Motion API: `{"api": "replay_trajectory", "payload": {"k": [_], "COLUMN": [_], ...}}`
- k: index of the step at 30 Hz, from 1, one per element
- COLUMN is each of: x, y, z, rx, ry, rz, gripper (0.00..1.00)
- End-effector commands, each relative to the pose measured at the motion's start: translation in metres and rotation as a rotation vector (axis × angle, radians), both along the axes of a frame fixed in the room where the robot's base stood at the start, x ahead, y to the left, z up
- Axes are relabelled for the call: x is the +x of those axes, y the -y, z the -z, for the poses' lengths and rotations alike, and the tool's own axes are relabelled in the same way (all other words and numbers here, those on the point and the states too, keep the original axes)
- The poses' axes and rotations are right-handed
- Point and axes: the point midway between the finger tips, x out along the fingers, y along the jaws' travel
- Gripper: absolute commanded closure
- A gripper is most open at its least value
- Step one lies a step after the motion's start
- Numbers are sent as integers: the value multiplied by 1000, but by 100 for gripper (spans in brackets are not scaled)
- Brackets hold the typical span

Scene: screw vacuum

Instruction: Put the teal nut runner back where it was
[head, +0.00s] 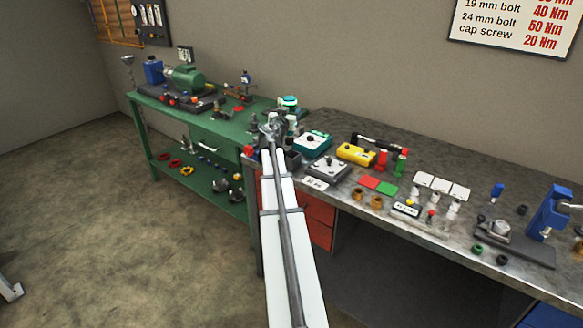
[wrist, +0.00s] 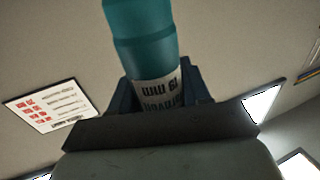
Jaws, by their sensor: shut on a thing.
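The teal nut runner (wrist: 143,38) is between my fingers in the wrist view. It has a white label band with dark upside-down lettering that includes "19 mm". My gripper (wrist: 160,92) is shut on it around that band. In the head view a teal and white round shape (head: 289,102), seemingly the nut runner, shows just beyond the end of my arm. It is over the corner where the green bench meets the grey worktop. My arm hides most of the gripper there, and the runner's lower end is unclear.
The green bench (head: 225,121) holds a green motor (head: 184,78) and small parts. The grey worktop (head: 440,160) carries a teal box (head: 313,142), a yellow box (head: 355,154), a grey box (head: 327,170), coloured pads and a blue vise-like device (head: 550,212). A torque chart (head: 517,22) hangs behind.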

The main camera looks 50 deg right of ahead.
Motion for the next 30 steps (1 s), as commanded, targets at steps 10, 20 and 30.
{"api": "replay_trajectory", "payload": {"k": [10,20,30], "x": [-9,-8,-8], "y": [2,2,2], "z": [30,61,92], "rx": [1,-1,0], "ry": [-3,-2,-2], "rz": [43,41,41], "gripper": [100,100,100]}}
